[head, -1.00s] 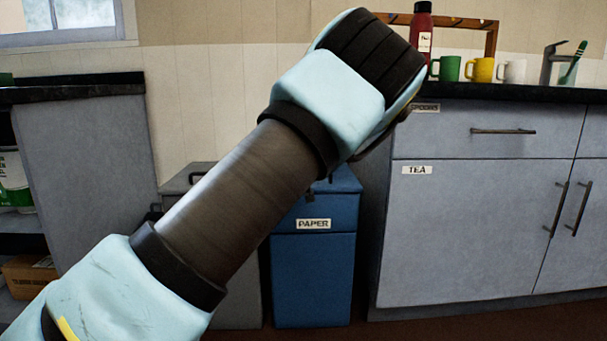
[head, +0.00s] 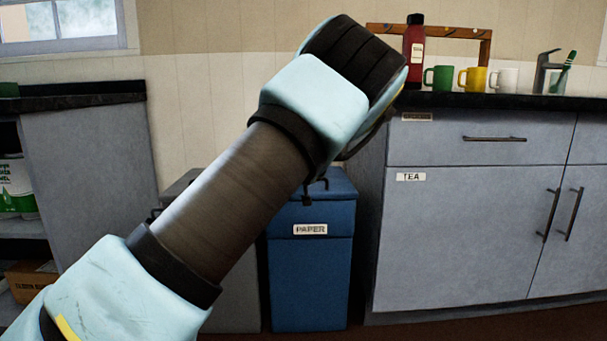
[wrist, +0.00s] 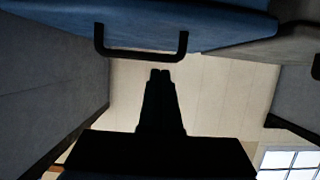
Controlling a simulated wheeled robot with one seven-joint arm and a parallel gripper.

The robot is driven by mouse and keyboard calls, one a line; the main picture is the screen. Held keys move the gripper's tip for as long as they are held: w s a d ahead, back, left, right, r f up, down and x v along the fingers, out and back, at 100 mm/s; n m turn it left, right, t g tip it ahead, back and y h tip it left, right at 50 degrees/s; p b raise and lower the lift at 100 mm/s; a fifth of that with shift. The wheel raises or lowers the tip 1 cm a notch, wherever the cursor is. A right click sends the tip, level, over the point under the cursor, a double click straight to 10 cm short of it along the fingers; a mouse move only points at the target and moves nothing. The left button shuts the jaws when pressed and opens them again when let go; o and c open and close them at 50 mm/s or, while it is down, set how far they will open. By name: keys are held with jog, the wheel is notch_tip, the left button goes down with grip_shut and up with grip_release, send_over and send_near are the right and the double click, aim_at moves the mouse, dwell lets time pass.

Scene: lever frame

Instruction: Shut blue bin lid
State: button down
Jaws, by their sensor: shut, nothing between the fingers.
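The blue bin (head: 310,285) with a PAPER label stands on the floor beside the cabinet. Its blue lid (head: 340,183) seems to lie low across the top, with a dark handle on it; my arm hides the lid's left part, so I cannot tell if it is fully down. In the wrist view, which looks upside down, the blue lid (wrist: 225,25) fills the top, with a black bar handle (wrist: 140,54). My gripper (wrist: 160,72) is a dark shape, shut and empty, just apart from the handle in the picture. In the head view my wrist hides the fingers.
A grey bin (head: 235,290) stands left of the blue one, partly behind my arm. The grey cabinet (head: 460,235) is close on the right, its counter holding a red bottle (head: 414,50) and mugs. A grey counter unit (head: 85,190) stands at left.

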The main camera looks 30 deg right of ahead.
jog(key=r, duration=0.3)
jog(key=shift+w+a+r+p, duration=0.1)
jog(key=shift+w+a+p, duration=0.1)
jog(key=shift+p, duration=0.2)
jog(key=s+a+f, duration=0.3)
jog(key=s+f, duration=0.3)
jog(key=s, duration=0.2)
jog(key=a+f+n+g+y, duration=0.2)
jog(key=a+f, duration=0.1)
jog(key=a, duration=1)
jog(key=a+f+n+g+y, duration=0.2)
jog(key=a+f+g+y, duration=0.1)
jog(key=a, duration=0.9)
jog(key=s+a+r+g, duration=0.3)
jog(key=s+a+g, duration=0.3)
jog(key=s+a, duration=1.45)
notch_tip(320, 180, up, 35)
jog(key=d+p, duration=0.1)
jog(key=p, duration=3.4)
jog(key=shift+w+f+y+p, duration=0.15)
jog(key=shift+f+y+p, duration=0.05)
jog(key=shift+y+p, duration=0.15)
